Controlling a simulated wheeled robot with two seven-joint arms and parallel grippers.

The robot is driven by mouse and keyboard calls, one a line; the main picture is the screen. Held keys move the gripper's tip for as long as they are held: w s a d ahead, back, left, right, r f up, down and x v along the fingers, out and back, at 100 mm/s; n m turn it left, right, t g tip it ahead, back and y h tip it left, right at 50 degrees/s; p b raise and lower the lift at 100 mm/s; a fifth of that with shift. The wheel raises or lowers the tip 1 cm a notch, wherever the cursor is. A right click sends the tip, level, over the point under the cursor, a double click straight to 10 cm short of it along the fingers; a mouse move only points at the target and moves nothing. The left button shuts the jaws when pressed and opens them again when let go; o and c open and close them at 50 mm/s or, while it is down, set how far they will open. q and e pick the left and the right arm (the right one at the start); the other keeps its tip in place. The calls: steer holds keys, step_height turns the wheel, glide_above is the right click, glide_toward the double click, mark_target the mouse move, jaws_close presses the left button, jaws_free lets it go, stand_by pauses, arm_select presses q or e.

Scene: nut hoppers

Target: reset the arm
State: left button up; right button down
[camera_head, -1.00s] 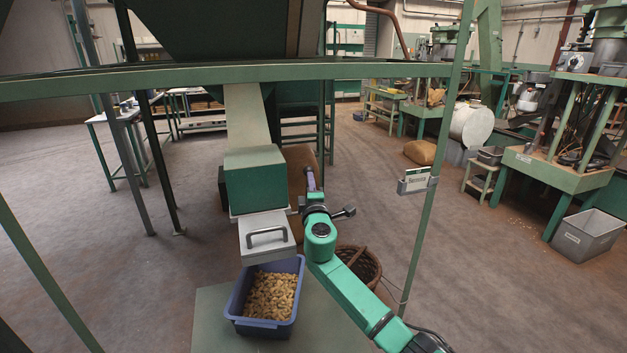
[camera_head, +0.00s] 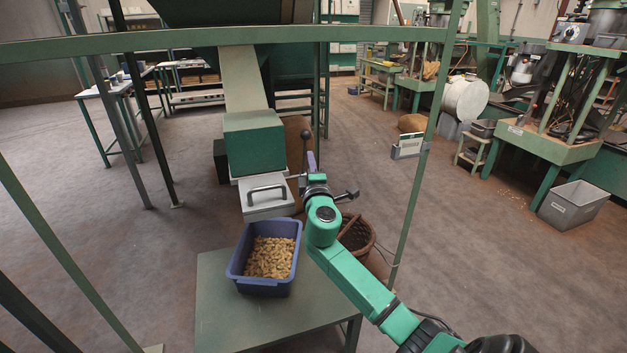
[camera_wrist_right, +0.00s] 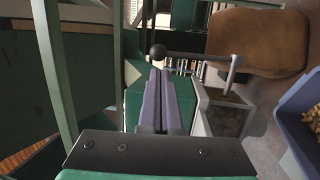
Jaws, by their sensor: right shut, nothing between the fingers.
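My right gripper (camera_head: 311,162) has purple fingers and is shut and empty beside the green hopper outlet box (camera_head: 254,143). In the wrist view its closed fingers (camera_wrist_right: 161,98) point at a lever with a black ball knob (camera_wrist_right: 157,51). The lever's knob also shows in the head view (camera_head: 305,134), just above the fingers. I cannot tell whether the fingers touch the lever. My right arm (camera_head: 350,275) reaches in from the lower right. My left gripper is not in view.
A blue tub of nuts (camera_head: 265,287) stands on a green table (camera_head: 215,315) below a grey handled hatch (camera_head: 268,209). A wicker basket (camera_head: 358,235) is right of my arm. Green frame posts (camera_head: 414,195) and a crossbar (camera_head: 150,43) stand in front. The floor at left is open.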

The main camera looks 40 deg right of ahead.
steer(key=v, duration=0.6)
step_height(320, 180, down, 24)
steer(key=m+g+y+p, duration=0.1)
steer(key=g+y+p, duration=0.1)
steer(key=g+y, duration=0.25)
steer(key=s+a+f+m+g+y+p, duration=0.1)
steer(key=s+f+g, duration=0.1)
steer(key=s+f, duration=0.35)
steer(key=s+a+f+m+g+y, duration=0.1)
steer(key=s+f+g, duration=0.15)
steer(key=f, duration=0.55)
steer(key=s+a+f+m+g+y+p, duration=0.1)
steer(key=s+f, duration=0.5)
steer(key=s, duration=0.6)
steer(key=s+a+f+m+g+y+p, duration=0.1)
steer(key=s+a+f+m+g, duration=0.2)
steer(key=s, duration=0.8)
steer(key=s+a+f+m+g+y+p, duration=0.1)
steer(key=s+a+f+m+g, duration=0.1)
steer(key=s+a+f, duration=0.4)
steer(key=s+f+g, duration=0.1)
steer(key=s+f, duration=0.4)
steer(key=s, duration=0.1)
steer(key=shift+s+f, duration=0.2)
steer(key=shift+s, duration=0.15)
